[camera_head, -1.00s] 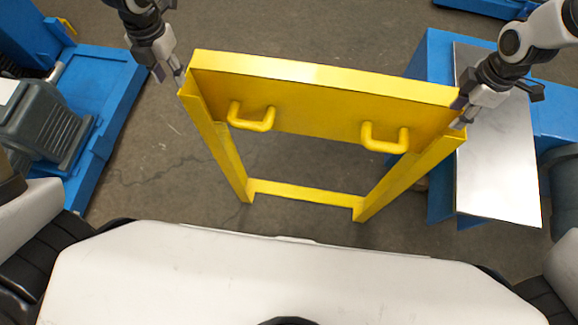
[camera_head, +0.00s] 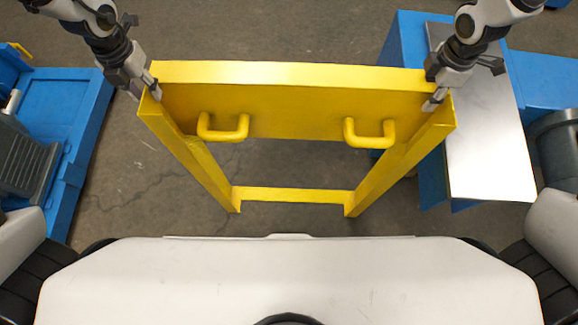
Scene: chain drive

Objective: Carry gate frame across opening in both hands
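The yellow gate frame (camera_head: 290,76) stands upright in front of me in the head view, its top rail level across the picture. Two yellow handles, a left one (camera_head: 222,134) and a right one (camera_head: 370,140), stick out from the near face of its panel. My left gripper (camera_head: 151,88) is at the frame's top left corner. My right gripper (camera_head: 436,100) is at its top right corner. Both reach the side posts just below the top rail. The fingertips are small and partly hidden, so I cannot tell whether they are closed on the frame.
A blue machine base (camera_head: 92,100) with a grey motor (camera_head: 22,165) stands at the left. A blue bench with a metal plate (camera_head: 490,150) stands close at the right, partly behind the frame's right post. Bare concrete floor (camera_head: 130,180) lies between.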

